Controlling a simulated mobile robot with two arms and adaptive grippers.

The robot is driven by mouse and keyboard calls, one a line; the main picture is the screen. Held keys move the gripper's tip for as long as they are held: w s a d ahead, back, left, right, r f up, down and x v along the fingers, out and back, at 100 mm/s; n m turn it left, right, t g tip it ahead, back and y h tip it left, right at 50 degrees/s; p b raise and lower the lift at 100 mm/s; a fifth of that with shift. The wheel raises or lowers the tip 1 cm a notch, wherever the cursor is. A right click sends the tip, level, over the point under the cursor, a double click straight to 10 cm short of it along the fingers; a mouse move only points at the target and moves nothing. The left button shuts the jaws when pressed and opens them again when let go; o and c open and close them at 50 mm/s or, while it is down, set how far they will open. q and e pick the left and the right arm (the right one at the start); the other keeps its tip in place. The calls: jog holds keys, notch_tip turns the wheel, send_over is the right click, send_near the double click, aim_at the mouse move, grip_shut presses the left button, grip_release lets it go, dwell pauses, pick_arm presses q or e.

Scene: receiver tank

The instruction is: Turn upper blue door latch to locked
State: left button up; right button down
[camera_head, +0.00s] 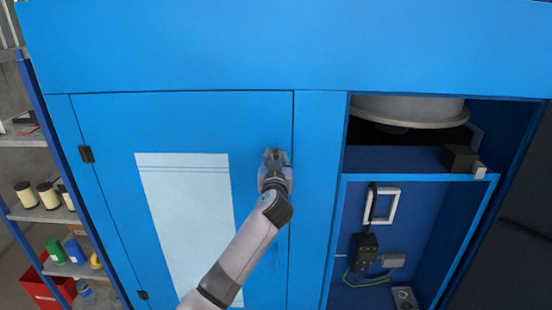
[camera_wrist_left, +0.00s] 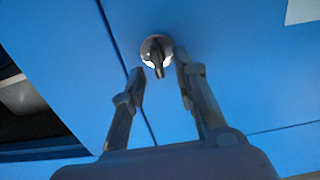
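The blue door (camera_head: 262,118) is shut in the blue cabinet; a pale sheet is on its face. The upper latch (camera_wrist_left: 156,50) is a round metal piece with a dark knob, near the door's edge in the left wrist view. My left gripper (camera_head: 275,156) is at the door's upper right part in the head view and hides the latch there. In the left wrist view my left gripper (camera_wrist_left: 162,80) is open, its fingers apart on either side of the latch's lower part. I cannot tell whether they touch it. My right gripper is not in view.
A shelf with jars and bottles (camera_head: 48,195) stands at the left. Black hinges (camera_head: 86,154) are on the door's left edge.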

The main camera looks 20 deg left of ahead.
pick_arm(q)
jog(key=shift+c, duration=0.3)
grip_shut()
dwell(0.5)
jog(key=m, duration=0.3)
jog(key=shift+d+m, duration=0.2)
jog(key=shift+m, duration=0.2)
jog(key=m, duration=0.3)
jog(key=shift+w+d+f+m, duration=0.1)
jog(key=shift+d+m, duration=0.05)
jog(key=shift+m, duration=0.15)
jog(key=m, duration=0.2)
jog(key=m+p, duration=0.1)
jog(key=m, duration=0.2)
jog(key=shift+d+f+m, duration=0.15)
jog(key=shift+m, duration=0.15)
jog(key=shift+d+f+m+p, duration=0.1)
jog(key=shift+m+p, duration=0.15)
jog(key=shift+m, duration=0.6)
jog(key=shift+a+f+m+p, duration=0.15)
jog(key=shift+m+p, duration=0.1)
jog(key=shift+m, duration=0.55)
jog(key=shift+d+f+m+p, duration=0.15)
jog(key=shift+m+p, duration=0.1)
jog(key=shift+m, duration=0.6)
